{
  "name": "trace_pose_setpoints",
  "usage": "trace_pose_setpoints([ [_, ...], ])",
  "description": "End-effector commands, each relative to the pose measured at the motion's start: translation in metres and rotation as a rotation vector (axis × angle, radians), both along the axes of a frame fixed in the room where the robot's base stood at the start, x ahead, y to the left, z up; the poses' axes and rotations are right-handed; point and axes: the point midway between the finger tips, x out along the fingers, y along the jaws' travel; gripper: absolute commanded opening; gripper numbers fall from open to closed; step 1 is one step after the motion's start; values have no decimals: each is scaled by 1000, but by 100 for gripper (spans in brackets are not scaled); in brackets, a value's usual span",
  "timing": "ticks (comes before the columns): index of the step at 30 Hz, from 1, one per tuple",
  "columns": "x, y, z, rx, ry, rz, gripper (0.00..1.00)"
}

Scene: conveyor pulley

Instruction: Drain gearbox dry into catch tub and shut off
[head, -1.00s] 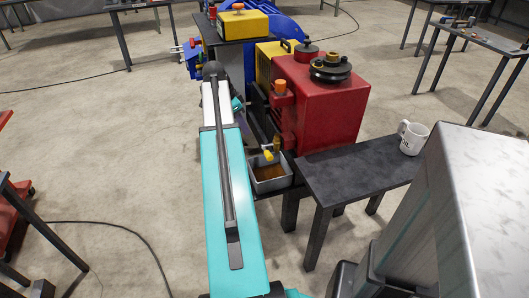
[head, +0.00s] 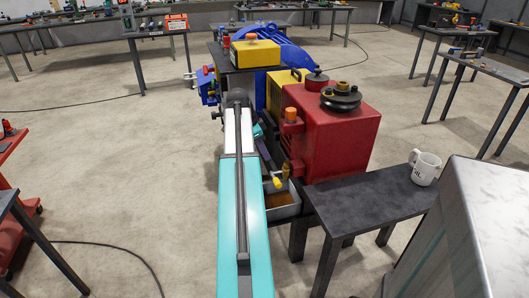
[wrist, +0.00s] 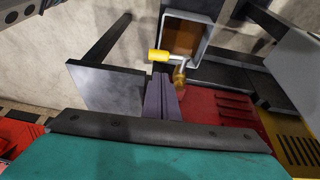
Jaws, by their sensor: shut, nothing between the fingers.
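The red gearbox (head: 335,130) stands on the bench. At its foot is a brass drain valve (head: 286,170) with a yellow handle (head: 277,181). The grey catch tub (head: 286,212) sits below and holds brown liquid. In the wrist view the tub (wrist: 209,42) is at top centre. There the yellow handle (wrist: 164,57) points left from the brass valve body (wrist: 179,76), crosswise to it. My gripper (wrist: 160,80) is shut and empty, its tips close to the handle; I cannot tell whether they touch. No stream is clearly visible. In the head view my arm partly hides the tub.
A dark side table (head: 375,190) with a white mug (head: 425,168) stands right of the gearbox. A yellow box (head: 255,53) sits on a dark stand behind. A red cart (head: 15,190) is at the left. Open floor lies on the left.

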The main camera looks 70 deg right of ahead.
Motion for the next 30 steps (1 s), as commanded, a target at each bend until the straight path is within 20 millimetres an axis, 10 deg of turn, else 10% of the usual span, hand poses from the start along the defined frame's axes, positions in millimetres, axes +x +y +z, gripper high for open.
trace_pose_setpoints([
  [30, -32, -16, -108, -2, -1, 0, 0],
])
